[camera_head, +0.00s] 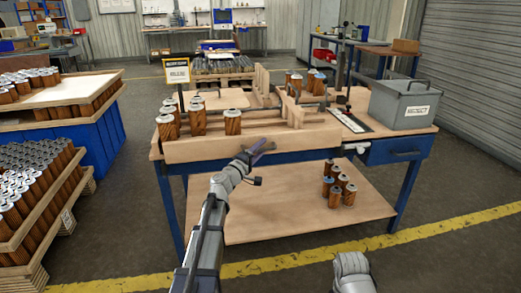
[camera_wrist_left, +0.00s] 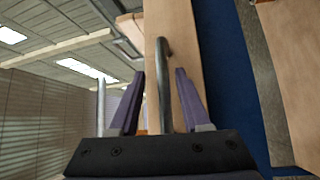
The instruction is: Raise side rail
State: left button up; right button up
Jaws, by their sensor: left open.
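The side rail, a plain wooden board (camera_head: 208,149), runs along the near edge of the workbench at the left and centre. It stands low in front of several copper-coloured cartridges. In the left wrist view, the open purple fingers (camera_wrist_left: 160,97) stand either side of a bent grey metal handle (camera_wrist_left: 164,85) on the wooden board (camera_wrist_left: 182,35). Clear gaps show, so the fingers do not grip the handle. The handle's far end is hard to make out. Part of my right arm shows at the bottom, without its gripper.
Cartridges (camera_head: 197,121) stand on the bench (camera_head: 397,129) behind the board. A grey lidded bin (camera_head: 402,104) is at the bench's right end. More cartridges (camera_head: 334,188) stand on the lower shelf (camera_head: 258,212). Cartridge-filled crates (camera_head: 62,193) are at the left. The floor in front is clear.

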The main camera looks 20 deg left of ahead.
pick_arm(q)
jog(key=shift+s, duration=0.15)
jog(key=b+v, duration=0.1)
jog(key=v, duration=0.6)
jog(key=shift+s, duration=0.3)
